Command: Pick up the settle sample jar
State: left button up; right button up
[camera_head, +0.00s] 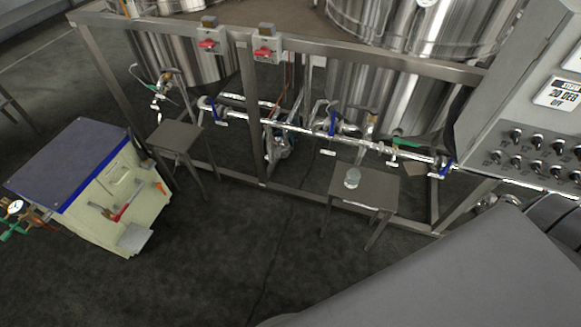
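A small clear jar (352,177), which looks like the settle sample jar, stands upright on a small grey stool-like stand (378,196). The stand is in front of the steel tank frame, right of the middle of the head view. The jar is small here, so its lid and contents are hard to tell. Neither of my grippers shows in this view.
A second small stand (174,136) with a bare top is to the left. A cream cabinet with a blue-edged top (70,163) is at the far left. Pipes and valves (330,130) run behind the jar. A control panel (535,120) is at the right. The middle floor is clear.

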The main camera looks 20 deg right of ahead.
aim_at(353, 176)
jog(key=u, duration=0.95)
jog(key=k, duration=0.65)
jog(key=z, duration=2.4)
